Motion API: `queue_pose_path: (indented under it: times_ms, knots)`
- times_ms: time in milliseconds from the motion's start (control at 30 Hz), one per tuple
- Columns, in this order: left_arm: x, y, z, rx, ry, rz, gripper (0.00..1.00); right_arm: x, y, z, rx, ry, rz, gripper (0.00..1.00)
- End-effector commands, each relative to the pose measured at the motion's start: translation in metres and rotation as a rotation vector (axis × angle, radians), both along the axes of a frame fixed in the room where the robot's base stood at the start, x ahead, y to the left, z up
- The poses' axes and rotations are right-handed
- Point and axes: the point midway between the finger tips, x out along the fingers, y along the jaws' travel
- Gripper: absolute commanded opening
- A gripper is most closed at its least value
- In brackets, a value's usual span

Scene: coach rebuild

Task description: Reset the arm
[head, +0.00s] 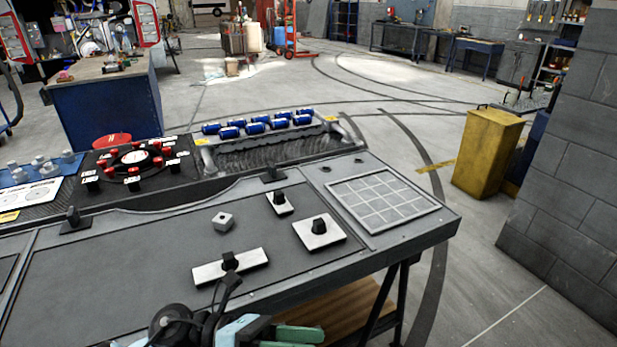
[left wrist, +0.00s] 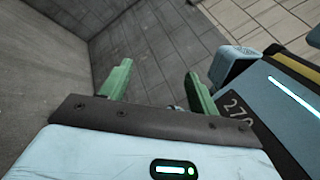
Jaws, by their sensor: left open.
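My left gripper (head: 304,339) shows at the bottom edge of the head view, in front of the workbench's near edge. Its light blue body and green fingers are partly cut off by the frame. In the left wrist view the two green fingers of my left gripper (left wrist: 158,72) stand apart with nothing between them. My right gripper is in neither view.
A yellow bin (head: 487,155) stands right. Floor between is clear.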

Motion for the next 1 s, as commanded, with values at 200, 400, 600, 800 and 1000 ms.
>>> queue_pose_path:
  times_ms: [200,400,600,800,1000]
  knots:
    - [0.013,0.015,-0.001,-0.292,0.504,0.258,0.61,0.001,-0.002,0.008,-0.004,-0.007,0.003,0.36]
    - [0.023,0.055,-0.042,-0.524,0.989,0.503,0.61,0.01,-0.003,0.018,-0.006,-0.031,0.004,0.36]
    - [0.003,0.105,-0.117,-0.737,1.483,0.763,0.61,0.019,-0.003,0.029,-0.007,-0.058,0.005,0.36]
    - [-0.063,0.153,-0.205,-0.941,1.967,1.038,0.61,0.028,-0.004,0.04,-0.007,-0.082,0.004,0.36]
    - [-0.147,0.181,-0.266,-1.098,2.327,1.267,0.61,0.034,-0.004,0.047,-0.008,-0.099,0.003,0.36]
